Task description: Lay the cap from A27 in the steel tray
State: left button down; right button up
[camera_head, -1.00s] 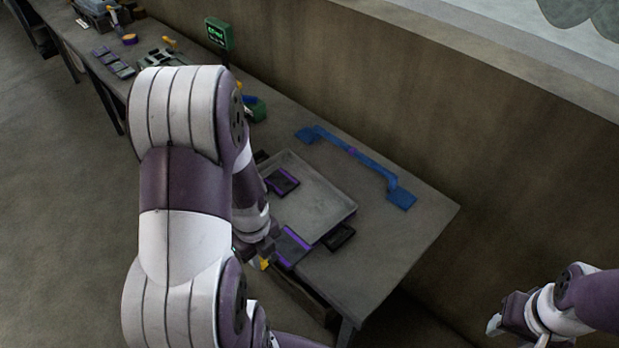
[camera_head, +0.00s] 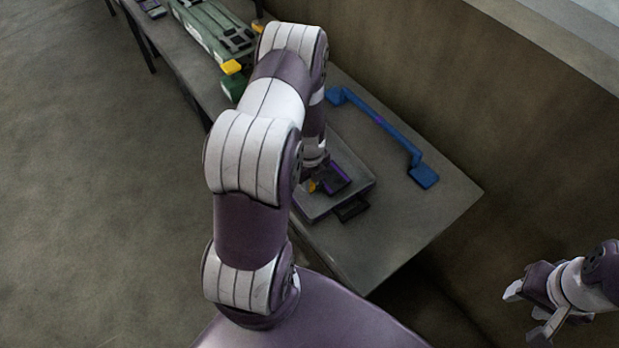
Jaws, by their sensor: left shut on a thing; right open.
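The steel tray (camera_head: 368,188) lies on the bench with a black handle (camera_head: 352,209) on its near side. My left gripper (camera_head: 317,187) is over the tray, partly hidden by my own arm. It is shut on a dark cap with purple edges (camera_head: 336,178), which is over or in the tray; I cannot tell whether it touches the floor of the tray. A yellow part shows at the gripper. Any second purple-edged piece in the tray cannot be told apart from it. My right gripper (camera_head: 527,312) is open and empty, off the bench at the lower right.
A blue bar with flat ends (camera_head: 385,126) lies on the bench behind the tray, near the wall. A green engine block (camera_head: 213,32) with a yellow-topped part (camera_head: 232,67) stands further back left. The bench's right end (camera_head: 440,205) is bare.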

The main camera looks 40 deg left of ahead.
pick_arm(q)
jog(key=shift+f, duration=0.2)
jog(key=shift+w+f, duration=0.1)
jog(key=shift+f, duration=0.1)
jog(key=c, duration=1)
grip_release()
jog(key=shift+r, duration=0.1)
